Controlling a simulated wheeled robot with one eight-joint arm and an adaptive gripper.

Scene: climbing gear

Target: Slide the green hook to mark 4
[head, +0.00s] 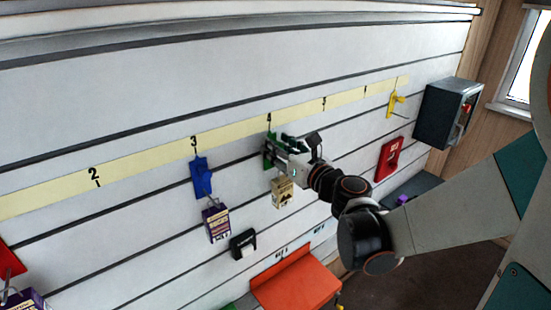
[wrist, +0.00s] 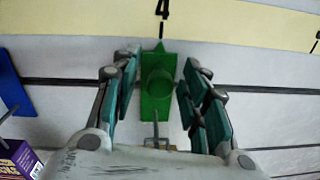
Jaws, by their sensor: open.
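The green hook (wrist: 157,100) sits on the slotted white wall, its pointed top almost directly under the tick of mark 4 (wrist: 163,12) on the cream number strip. In the head view the green hook (head: 267,152) is partly hidden by my gripper (head: 282,147). In the wrist view my gripper (wrist: 160,88) is open, with teal finger pads on both sides of the hook and a visible gap on each side. A cream packet (head: 282,192) hangs below the hook in the head view.
A blue hook (head: 202,178) with a purple packet (head: 217,222) is left, near mark 3. A yellow hook (head: 394,104), a red holder (head: 388,159) and a dark grey box (head: 447,112) are right. An orange shelf (head: 297,284) is below.

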